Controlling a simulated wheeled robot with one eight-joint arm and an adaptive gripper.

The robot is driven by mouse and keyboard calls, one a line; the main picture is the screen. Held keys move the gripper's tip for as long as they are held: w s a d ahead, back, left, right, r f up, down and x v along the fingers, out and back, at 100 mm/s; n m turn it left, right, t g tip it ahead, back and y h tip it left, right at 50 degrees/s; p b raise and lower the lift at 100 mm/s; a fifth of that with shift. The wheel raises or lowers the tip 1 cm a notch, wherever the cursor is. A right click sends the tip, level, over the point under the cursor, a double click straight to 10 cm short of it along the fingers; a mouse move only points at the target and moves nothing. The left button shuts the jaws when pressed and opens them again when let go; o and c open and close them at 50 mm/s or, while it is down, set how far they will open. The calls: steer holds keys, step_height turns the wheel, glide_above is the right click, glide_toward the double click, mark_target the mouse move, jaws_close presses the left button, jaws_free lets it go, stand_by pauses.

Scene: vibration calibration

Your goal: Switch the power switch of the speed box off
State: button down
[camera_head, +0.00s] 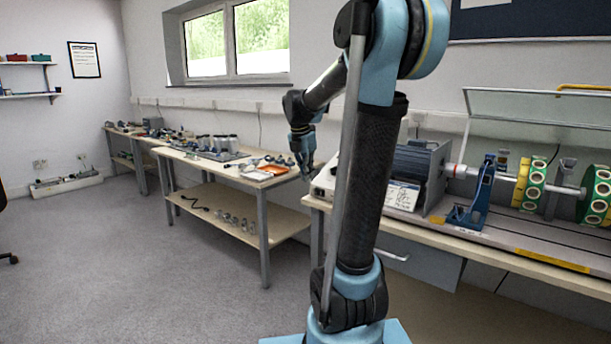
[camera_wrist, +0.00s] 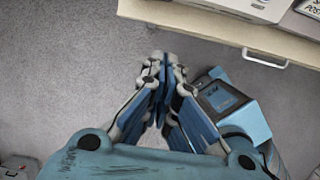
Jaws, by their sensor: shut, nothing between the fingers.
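My gripper (camera_head: 306,165) hangs pointing down, left of the right-hand workbench. In the wrist view my gripper (camera_wrist: 163,68) has its fingers together, with nothing between them, above the grey floor. A white box (camera_head: 322,182), which looks like the speed box, sits at the left end of the right-hand bench, partly hidden behind my arm. In the wrist view part of a white box (camera_wrist: 252,6) shows at the top edge, on the bench beyond my fingertips, apart from them. I cannot make out the power switch in either view.
The right-hand bench (camera_head: 520,247) carries a grey motor (camera_head: 416,165), a shaft, a blue stand (camera_head: 475,200) and green and yellow discs (camera_head: 531,184). A drawer handle (camera_wrist: 265,58) sticks out from the bench front. Another bench (camera_head: 205,168) stands left. Floor between is clear.

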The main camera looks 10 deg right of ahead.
steer(key=s+f+m, duration=0.6)
steer(key=s+m, duration=0.2)
steer(key=s, duration=0.2)
steer(key=s+f+m+y, duration=0.1)
steer(key=s+f+m, duration=0.5)
steer(key=s+m, duration=0.3)
steer(key=s+f+m+y, duration=0.1)
steer(key=s+f+m, duration=0.5)
steer(key=s+m, duration=0.2)
steer(key=s, duration=0.2)
steer(key=shift+s+m, duration=0.4)
